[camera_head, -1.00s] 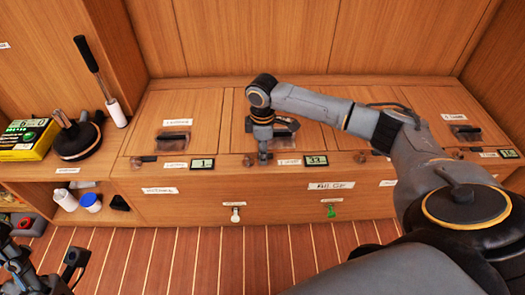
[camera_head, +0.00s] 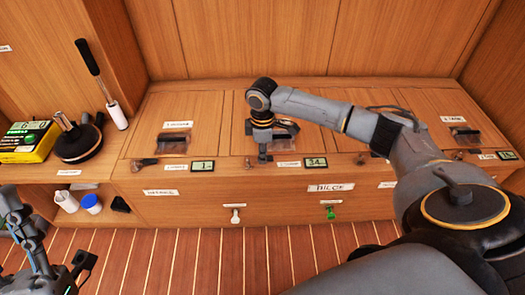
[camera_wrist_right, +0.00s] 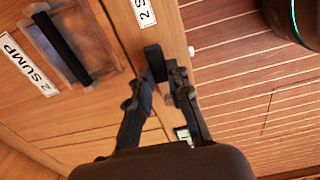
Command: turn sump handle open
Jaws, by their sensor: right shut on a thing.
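The sump handle (camera_wrist_right: 154,60) is a small dark lever on the front edge of the wooden bench, beside a partly visible label (camera_wrist_right: 143,11) in the right wrist view. My right gripper (camera_wrist_right: 163,82) is shut on it, one finger on each side. In the head view my right gripper (camera_head: 264,152) points down at the bench's front edge, left of a small label (camera_head: 288,163), and hides most of the handle. My left gripper (camera_head: 80,266) is at the lower left, away from the bench; its jaws are unclear.
The 2 SUMP label (camera_wrist_right: 25,62) lies beside a recessed dark grip (camera_wrist_right: 62,48) on a lid. Another handle (camera_head: 144,164) sits farther left. A white knob (camera_head: 235,214) and a green knob (camera_head: 331,212) are on the front panel. A shelf at left holds a yellow box (camera_head: 27,140).

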